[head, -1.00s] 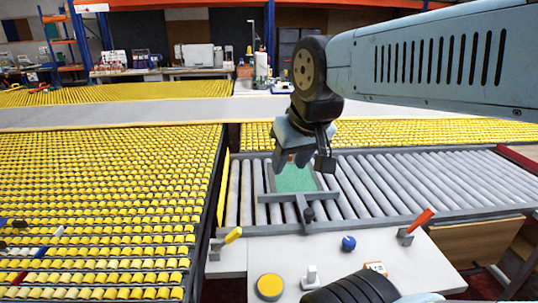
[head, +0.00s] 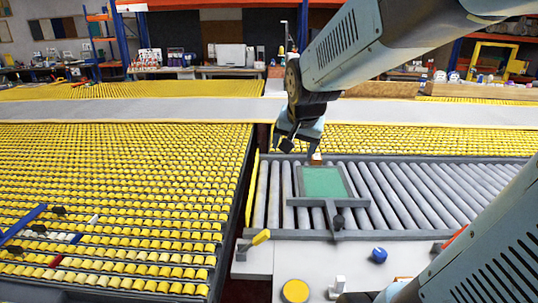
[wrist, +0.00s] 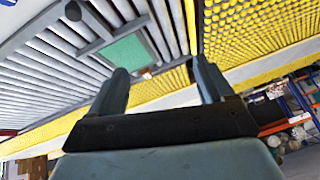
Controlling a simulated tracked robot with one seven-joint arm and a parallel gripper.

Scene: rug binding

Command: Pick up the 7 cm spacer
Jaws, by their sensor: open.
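I cannot tell for sure which thing is the 7 cm spacer. Possible pieces lie on the yellow roller bed at the left of the head view: a long blue bar (head: 22,222), a blue-and-white piece (head: 62,238), a small white piece (head: 93,218) and a dark red piece (head: 55,261). My gripper (head: 293,143) hangs over the far side of the grey roller conveyor, well to the right of them. It is open and empty; the wrist view shows its two fingers (wrist: 160,78) spread apart.
The white front panel carries a yellow lever (head: 261,237), a yellow button (head: 295,291) and a blue knob (head: 379,254).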

